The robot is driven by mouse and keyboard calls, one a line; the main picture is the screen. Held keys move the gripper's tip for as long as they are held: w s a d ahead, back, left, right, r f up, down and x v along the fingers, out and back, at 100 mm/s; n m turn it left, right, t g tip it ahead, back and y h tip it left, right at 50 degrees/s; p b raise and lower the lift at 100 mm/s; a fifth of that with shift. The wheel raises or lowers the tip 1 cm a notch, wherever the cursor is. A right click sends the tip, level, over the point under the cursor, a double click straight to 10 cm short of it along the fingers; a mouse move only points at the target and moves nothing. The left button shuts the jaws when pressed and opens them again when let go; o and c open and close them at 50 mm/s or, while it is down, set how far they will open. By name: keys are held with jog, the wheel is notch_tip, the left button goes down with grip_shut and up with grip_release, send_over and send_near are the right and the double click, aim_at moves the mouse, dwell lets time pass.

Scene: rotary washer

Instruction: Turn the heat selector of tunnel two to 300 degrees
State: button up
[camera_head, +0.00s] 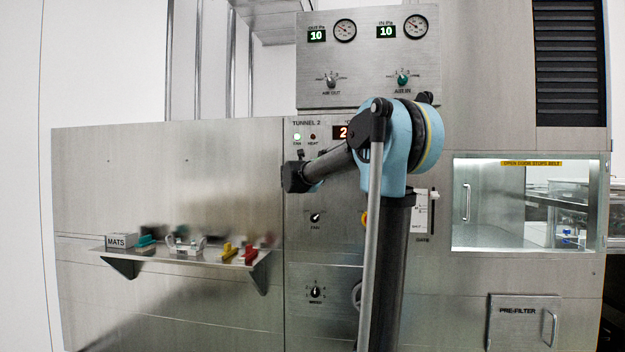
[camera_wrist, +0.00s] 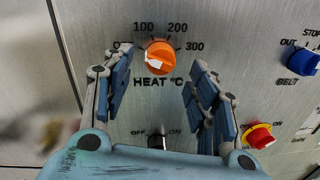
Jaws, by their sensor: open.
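The orange heat selector (camera_wrist: 160,57) is in the upper middle of the wrist view, above the label HEAT °C. Its scale reads 0, 100, 200 and 300 from left to right. A white mark shows on the knob's lower left; I cannot tell exactly which number it points to. My gripper (camera_wrist: 160,68) is open, with one blue-padded finger on each side of the knob and a gap to it on both sides. In the head view the panel marked TUNNEL 2 (camera_head: 306,123) is partly covered by my arm, and the heat selector is hidden.
In the wrist view a blue belt knob (camera_wrist: 302,62) and a red-and-yellow knob (camera_wrist: 259,136) are to the right. An OFF/ON switch (camera_wrist: 156,141) is below, between the fingers. In the head view a shelf (camera_head: 185,256) with small items juts out at left.

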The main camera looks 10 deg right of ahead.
jog(key=shift+x, duration=2.1)
jog(key=c, duration=1.1)
